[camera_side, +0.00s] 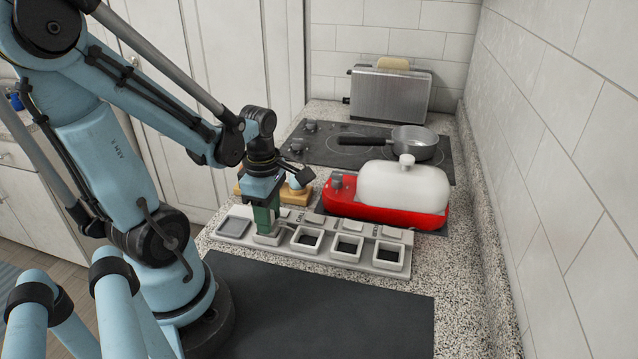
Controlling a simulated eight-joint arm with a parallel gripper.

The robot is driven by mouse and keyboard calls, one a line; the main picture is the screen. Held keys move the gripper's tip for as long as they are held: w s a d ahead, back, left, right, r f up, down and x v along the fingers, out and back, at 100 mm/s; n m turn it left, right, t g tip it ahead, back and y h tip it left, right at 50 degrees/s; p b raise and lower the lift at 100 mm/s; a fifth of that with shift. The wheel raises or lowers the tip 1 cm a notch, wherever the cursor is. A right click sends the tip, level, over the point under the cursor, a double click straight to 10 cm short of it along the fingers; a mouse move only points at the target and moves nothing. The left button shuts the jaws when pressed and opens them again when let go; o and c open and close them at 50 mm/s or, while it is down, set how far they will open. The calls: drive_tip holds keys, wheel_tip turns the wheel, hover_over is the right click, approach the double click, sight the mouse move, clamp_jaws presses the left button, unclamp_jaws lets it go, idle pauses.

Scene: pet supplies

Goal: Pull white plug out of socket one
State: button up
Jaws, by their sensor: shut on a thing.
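A long pale socket strip (372,266) lies on the counter. Several dark square sockets with raised light rims show along its right part, and a grey square pad sits at its left end. My gripper (267,229) points down over the socket position just right of that pad. Its green jaws are shut on the white plug (269,239), of which only a pale low part shows under the fingers. The jaws hide most of it, and I cannot tell how deep it sits in the socket.
A red container with a white lid (403,187) stands close behind the strip. A wooden object (292,192) is behind my gripper. A pan (413,142) on the hob and a toaster (389,93) are farther back. The dark mat (330,312) in front is clear.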

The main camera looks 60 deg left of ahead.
drive_tip(key=shift+r, duration=2)
